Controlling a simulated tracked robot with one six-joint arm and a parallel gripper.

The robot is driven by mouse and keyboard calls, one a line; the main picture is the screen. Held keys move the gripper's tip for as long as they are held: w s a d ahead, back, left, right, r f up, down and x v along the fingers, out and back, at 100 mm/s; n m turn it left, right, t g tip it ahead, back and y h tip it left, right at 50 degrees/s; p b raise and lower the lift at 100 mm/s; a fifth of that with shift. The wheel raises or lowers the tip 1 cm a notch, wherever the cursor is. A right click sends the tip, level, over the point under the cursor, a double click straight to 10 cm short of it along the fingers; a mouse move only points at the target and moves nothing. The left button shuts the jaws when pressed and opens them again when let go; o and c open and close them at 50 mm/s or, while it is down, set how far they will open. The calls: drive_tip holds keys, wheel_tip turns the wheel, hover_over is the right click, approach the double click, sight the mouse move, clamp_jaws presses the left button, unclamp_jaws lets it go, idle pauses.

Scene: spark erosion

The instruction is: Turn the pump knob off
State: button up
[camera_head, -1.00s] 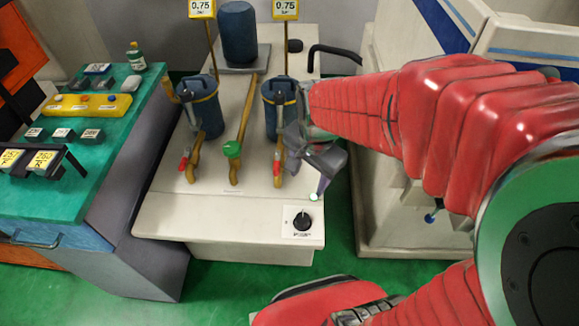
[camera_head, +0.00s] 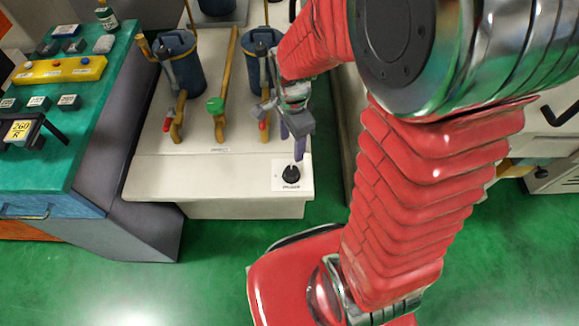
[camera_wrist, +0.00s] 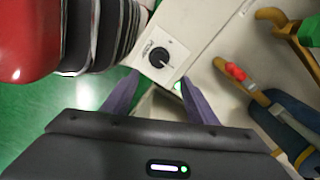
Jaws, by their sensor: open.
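The pump knob (camera_head: 291,174) is a black round knob with a pale pointer line, on a white label plate at the front right corner of the pale pump cabinet (camera_head: 228,172). In the wrist view the knob (camera_wrist: 158,59) lies beyond my fingertips, and its pointer is turned toward the lower right. My gripper (camera_head: 293,150) points down just above and behind the knob in the head view. In the wrist view its two purple fingers (camera_wrist: 160,83) stand apart with nothing between them, and the knob is not between them. The writing on the plate is too small to read.
Blue filter canisters (camera_head: 182,68) with ochre pipes stand behind the knob. Red valve handles (camera_head: 263,125) and a green one (camera_head: 215,104) sit on the pipes. A teal bench (camera_head: 75,135) stands at the left.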

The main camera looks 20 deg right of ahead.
sight(291, 169)
drive_tip(key=shift+f, duration=6.7)
drive_tip(key=shift+c, duration=0.4)
drive_tip(key=c, duration=0.9)
drive_tip(key=shift+a, duration=0.15)
drive_tip(key=shift+c, duration=0.4)
